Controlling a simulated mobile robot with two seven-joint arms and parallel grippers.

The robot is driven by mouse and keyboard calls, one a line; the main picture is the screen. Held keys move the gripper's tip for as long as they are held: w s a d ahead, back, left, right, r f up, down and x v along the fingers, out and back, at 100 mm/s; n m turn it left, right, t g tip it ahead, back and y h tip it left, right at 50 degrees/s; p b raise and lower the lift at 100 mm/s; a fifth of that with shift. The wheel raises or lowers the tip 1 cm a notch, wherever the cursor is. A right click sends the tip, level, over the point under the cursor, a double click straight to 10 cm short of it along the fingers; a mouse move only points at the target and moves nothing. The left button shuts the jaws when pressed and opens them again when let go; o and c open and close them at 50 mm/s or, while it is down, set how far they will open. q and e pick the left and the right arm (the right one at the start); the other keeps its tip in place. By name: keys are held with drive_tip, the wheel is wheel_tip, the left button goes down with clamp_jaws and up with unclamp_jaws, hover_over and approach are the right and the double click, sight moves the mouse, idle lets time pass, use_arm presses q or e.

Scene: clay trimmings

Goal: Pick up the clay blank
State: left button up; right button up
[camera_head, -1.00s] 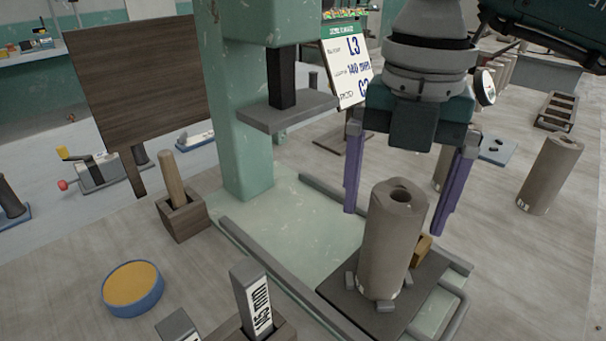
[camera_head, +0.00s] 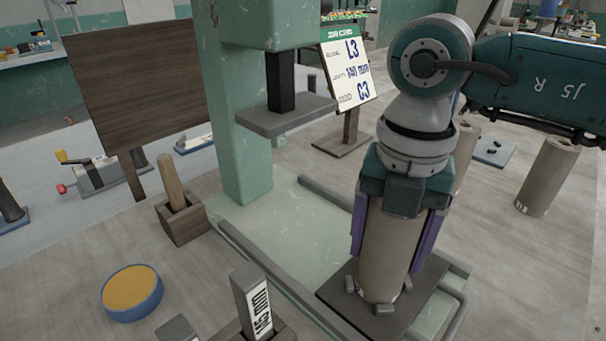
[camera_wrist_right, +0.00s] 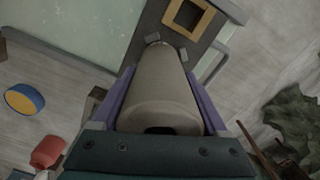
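The clay blank (camera_head: 384,270) is a tall grey-beige cylinder, standing upright between small grey blocks on a dark square plate (camera_head: 333,291). In the right wrist view the clay blank (camera_wrist_right: 160,90) runs between my purple fingers, with a dark hole at its near end. My right gripper (camera_head: 390,255) has come down over it from above, one finger along each side. The fingers lie against its sides and look shut on it. The gripper body hides the blank's top in the head view. My left gripper is not in view.
A green press (camera_head: 238,120) stands left of the blank, its grey platen (camera_head: 288,116) overhead. A sign (camera_head: 346,70) is behind. Similar cylinders (camera_head: 547,177) stand at the right.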

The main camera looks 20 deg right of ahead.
clamp_jaws()
idle(0.4)
drive_tip(key=shift+r, duration=0.15)
